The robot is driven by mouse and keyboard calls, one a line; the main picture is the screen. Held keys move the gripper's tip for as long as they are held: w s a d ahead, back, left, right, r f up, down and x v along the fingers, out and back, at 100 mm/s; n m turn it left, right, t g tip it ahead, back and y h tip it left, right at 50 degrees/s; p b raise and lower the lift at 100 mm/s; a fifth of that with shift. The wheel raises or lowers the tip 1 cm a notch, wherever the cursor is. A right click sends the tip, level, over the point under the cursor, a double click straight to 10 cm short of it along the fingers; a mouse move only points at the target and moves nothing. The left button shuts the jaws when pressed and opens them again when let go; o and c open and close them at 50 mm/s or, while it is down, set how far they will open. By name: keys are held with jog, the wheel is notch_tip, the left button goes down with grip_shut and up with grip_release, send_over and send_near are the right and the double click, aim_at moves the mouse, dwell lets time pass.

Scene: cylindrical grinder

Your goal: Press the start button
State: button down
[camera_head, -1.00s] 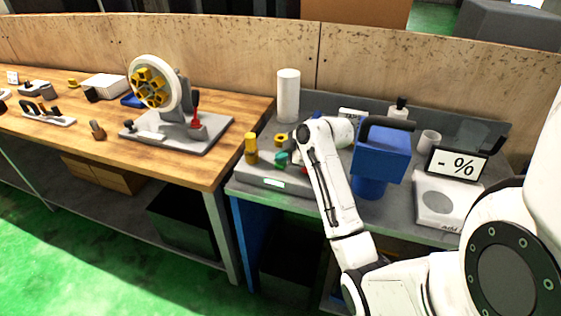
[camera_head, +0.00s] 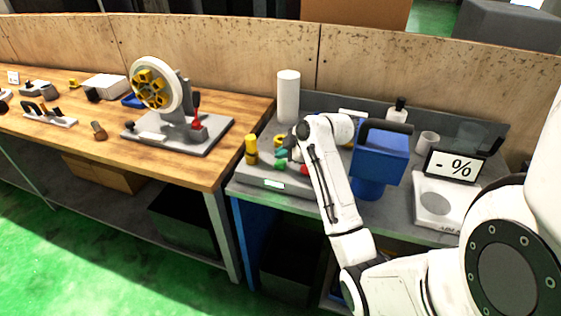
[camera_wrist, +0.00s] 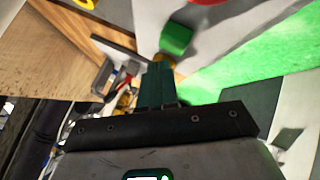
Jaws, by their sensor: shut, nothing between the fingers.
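A green button-like cap (camera_wrist: 176,38) shows in the wrist view just beyond my fingertips, on a grey panel. In the head view green parts (camera_head: 281,165) sit on the grey machine panel, left of my wrist. I cannot read any start label. My gripper (camera_wrist: 160,66) is shut and empty, with its dark fingers pointing at the green cap. Whether the tips touch it I cannot tell. In the head view my gripper (camera_head: 292,150) is small and partly hidden by my wrist, beside the green parts.
A red button (camera_head: 304,168) lies close to the right of the green parts. A yellow post (camera_head: 251,150) stands to the left and a white cylinder (camera_head: 288,97) behind. A blue machine (camera_head: 381,155) stands right of my arm. A wooden bench (camera_head: 150,165) is at left.

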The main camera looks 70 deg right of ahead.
aim_at(282, 164)
notch_tip(282, 164, up, 5)
jog(key=p, duration=0.4)
dwell(1.0)
jog(key=a+f+m+g+y, duration=0.15)
jog(key=a+f, duration=0.35)
jog(key=a, duration=0.6)
jog(key=a+f+m+g+y, duration=0.1)
jog(key=a+f+m+g, duration=0.1)
jog(key=a+f, duration=0.65)
jog(key=s+a+f+m+g+b, duration=0.1)
jog(key=s+a+f+m+g, duration=0.1)
jog(key=s+a, duration=1.3)
jog(key=shift+s+a+m+g, duration=0.15)
jog(key=shift+s+m+g, duration=0.65)
jog(key=shift+g, duration=0.45)
